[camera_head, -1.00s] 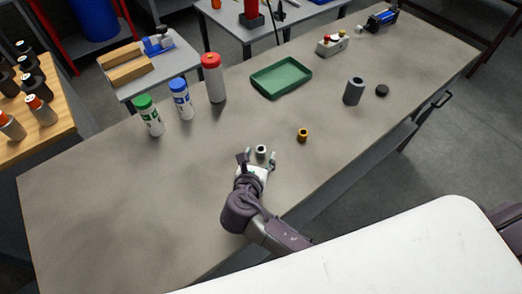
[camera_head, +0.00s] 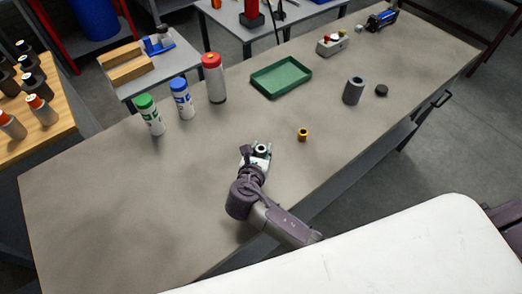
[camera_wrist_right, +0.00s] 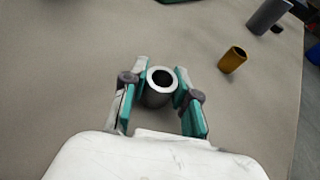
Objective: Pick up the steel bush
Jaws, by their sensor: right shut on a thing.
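The steel bush (camera_wrist_right: 157,97) is a short grey hollow cylinder with a bright rim. It stands upright on the bench top between the fingers of my right gripper (camera_wrist_right: 162,92) in the right wrist view. In the head view the bush (camera_head: 261,149) shows as a small ring at the fingertips of the right gripper (camera_head: 258,150). The right gripper is shut on the bush, with its teal pads at either side. I cannot tell whether the bush is clear of the surface. My left gripper is not in view.
A brass bush (camera_head: 303,134) stands close by on the right. A green tray (camera_head: 281,78), a grey cylinder (camera_head: 353,91) and a black disc (camera_head: 381,90) lie beyond. Three bottles stand at the back left. The bench (camera_head: 120,200) is clear at the left front.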

